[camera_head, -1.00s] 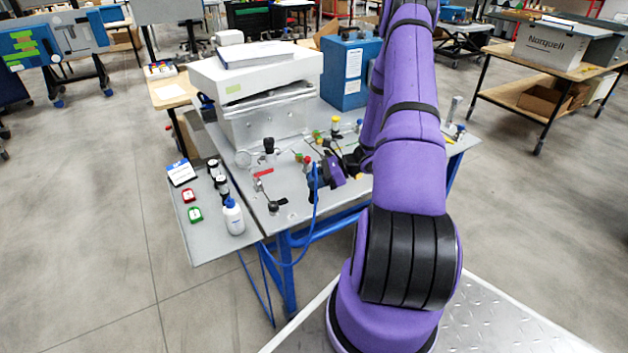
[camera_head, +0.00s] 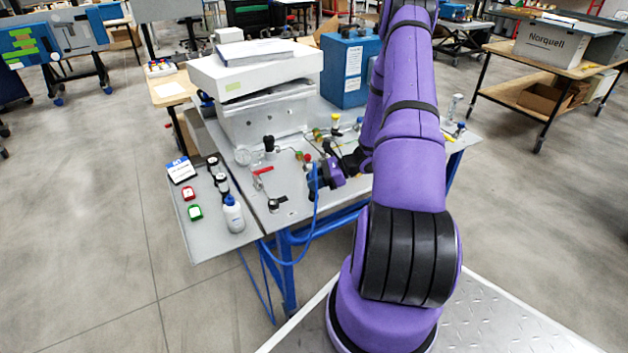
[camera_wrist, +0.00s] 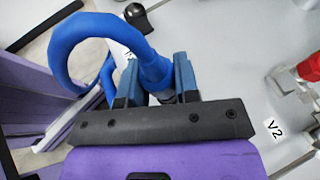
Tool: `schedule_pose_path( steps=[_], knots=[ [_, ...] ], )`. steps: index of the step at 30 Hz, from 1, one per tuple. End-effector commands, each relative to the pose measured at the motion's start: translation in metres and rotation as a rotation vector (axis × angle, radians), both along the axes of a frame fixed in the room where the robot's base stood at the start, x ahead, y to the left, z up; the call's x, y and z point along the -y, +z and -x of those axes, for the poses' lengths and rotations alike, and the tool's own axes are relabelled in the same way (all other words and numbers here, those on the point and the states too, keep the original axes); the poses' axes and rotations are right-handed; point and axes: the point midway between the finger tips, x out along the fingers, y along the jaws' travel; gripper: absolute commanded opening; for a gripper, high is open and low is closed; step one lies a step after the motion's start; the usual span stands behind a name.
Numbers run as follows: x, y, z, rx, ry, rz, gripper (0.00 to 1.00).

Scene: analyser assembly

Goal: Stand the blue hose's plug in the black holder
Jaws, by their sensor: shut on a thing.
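The blue hose (camera_wrist: 85,38) arches up and bends down between the fingers of my gripper (camera_wrist: 157,80) in the wrist view. My gripper is shut on the hose's plug end; the plug itself is mostly hidden by the fingers. In the head view my gripper (camera_head: 314,184) is over the front part of the table, and the blue hose (camera_head: 315,222) hangs from it past the front edge. A small black fitting (camera_head: 277,204), likely the black holder, stands on the table left of my gripper, apart from it. A black piece (camera_wrist: 137,14) at the top of the wrist view may be the same one.
A red-handled valve (camera_head: 262,172), a gauge (camera_head: 243,156) and several small fittings stand close by. A white bottle (camera_head: 233,214) is on the left side shelf (camera_head: 205,245). A red part (camera_wrist: 309,68) and a V2 label (camera_wrist: 275,130) lie right in the wrist view.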

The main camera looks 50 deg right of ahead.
Motion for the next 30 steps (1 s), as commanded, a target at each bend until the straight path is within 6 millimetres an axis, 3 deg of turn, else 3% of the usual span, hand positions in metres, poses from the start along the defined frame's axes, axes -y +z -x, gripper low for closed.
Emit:
schedule_pose_path(
  steps=[30],
  knots=[
    [-0.0003,-0.0086,0.0002,0.0,0.0,0.0,0.05]
  ],
)
